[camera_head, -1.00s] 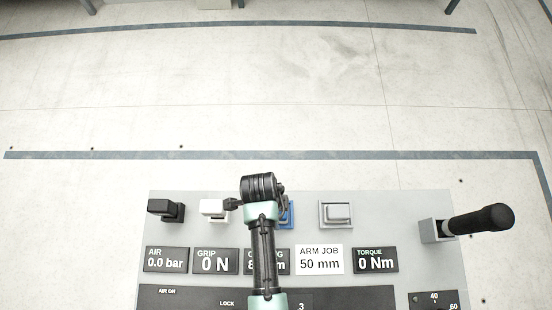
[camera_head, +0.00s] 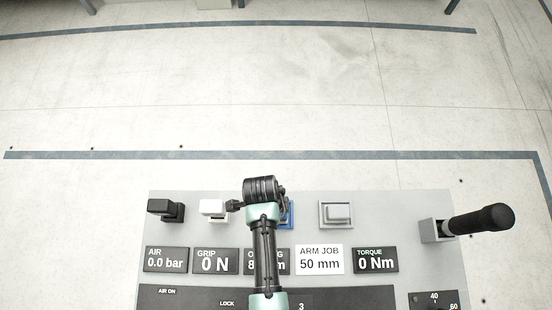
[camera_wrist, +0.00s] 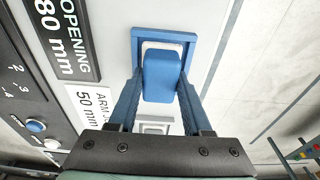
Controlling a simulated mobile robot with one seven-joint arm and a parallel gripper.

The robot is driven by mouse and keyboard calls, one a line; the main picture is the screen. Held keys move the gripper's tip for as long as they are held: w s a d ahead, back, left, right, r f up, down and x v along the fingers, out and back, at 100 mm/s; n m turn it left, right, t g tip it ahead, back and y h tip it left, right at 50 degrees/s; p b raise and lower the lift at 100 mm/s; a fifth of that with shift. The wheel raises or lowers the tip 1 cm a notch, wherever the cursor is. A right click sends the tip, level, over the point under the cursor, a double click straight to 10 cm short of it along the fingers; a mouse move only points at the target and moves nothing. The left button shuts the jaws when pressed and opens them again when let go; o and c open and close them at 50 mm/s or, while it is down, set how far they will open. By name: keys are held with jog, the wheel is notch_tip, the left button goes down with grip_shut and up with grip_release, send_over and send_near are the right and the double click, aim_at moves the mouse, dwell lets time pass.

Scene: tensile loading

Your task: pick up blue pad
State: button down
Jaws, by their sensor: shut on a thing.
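The blue pad (camera_wrist: 160,78) is a rounded blue block in the middle of the wrist view. It is in front of a blue square holder (camera_wrist: 192,42) with a pale inside. My gripper (camera_wrist: 160,86) has its two blue fingers on either side of the pad, shut on it. I cannot tell whether the pad is clear of the holder. In the head view my arm covers the pad and fingers; only a blue edge of the holder (camera_head: 290,214) shows right of the arm.
On the grey panel (camera_head: 385,212) stand a black block (camera_head: 165,208), a white block (camera_head: 213,208) and a grey block in a holder (camera_head: 337,213). A black-handled lever (camera_head: 482,222) is at the right. Display labels, including ARM JOB (camera_head: 319,259), run along the front.

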notch_tip(320, 180, up, 10)
jog(key=shift+r, duration=0.1)
dwell(0.5)
